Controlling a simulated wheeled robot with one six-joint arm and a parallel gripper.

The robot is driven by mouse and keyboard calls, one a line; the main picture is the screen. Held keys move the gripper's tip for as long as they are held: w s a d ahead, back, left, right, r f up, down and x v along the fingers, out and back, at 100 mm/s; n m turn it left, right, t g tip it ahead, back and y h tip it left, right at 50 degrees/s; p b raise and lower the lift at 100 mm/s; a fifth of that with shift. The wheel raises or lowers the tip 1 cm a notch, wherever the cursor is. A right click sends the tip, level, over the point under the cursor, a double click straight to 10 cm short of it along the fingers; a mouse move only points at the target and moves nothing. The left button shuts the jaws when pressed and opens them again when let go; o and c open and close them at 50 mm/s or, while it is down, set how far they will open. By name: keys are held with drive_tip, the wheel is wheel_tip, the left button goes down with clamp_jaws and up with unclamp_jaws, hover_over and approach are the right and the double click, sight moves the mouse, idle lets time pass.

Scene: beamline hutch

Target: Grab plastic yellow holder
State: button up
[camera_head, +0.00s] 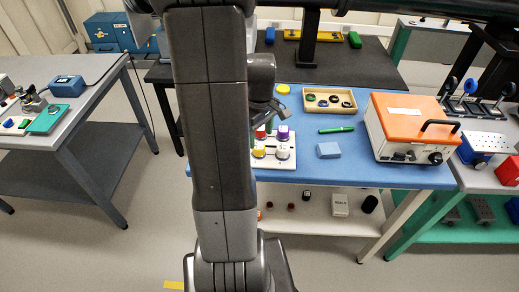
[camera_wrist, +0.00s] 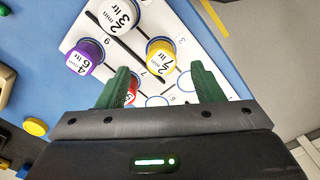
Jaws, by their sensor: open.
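The yellow plastic holder (camera_wrist: 160,56) has a white label on top and stands upright on a white numbered board (camera_wrist: 205,62). In the head view the yellow holder (camera_head: 259,152) is at the board's front left, beside my arm. In the wrist view my gripper (camera_wrist: 161,78) is open, its green fingers apart. The yellow holder shows just beyond the fingertips, between their lines, and is not held. A red holder (camera_wrist: 131,92) is partly hidden by the left finger. In the head view my gripper (camera_head: 268,118) is above the board, partly hidden by my arm.
A purple holder (camera_wrist: 83,56) and a white holder (camera_wrist: 118,14) stand close by on the board. A yellow disc (camera_head: 283,89), wooden tray (camera_head: 309,110), green marker (camera_head: 337,130), blue block (camera_head: 328,150) and orange-topped box (camera_head: 410,115) are on the blue table.

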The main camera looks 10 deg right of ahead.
sight(259, 145)
drive_tip(key=shift+w+a+f+p, duration=0.1)
drive_tip(key=shift+f+p, duration=0.1)
drive_tip(key=shift+f, duration=1.25)
drive_tip(key=shift+w+a+f+p, duration=0.1)
drive_tip(key=shift+f+p, duration=0.1)
drive_tip(key=shift+f, duration=1.2)
drive_tip(key=c, duration=1.1)
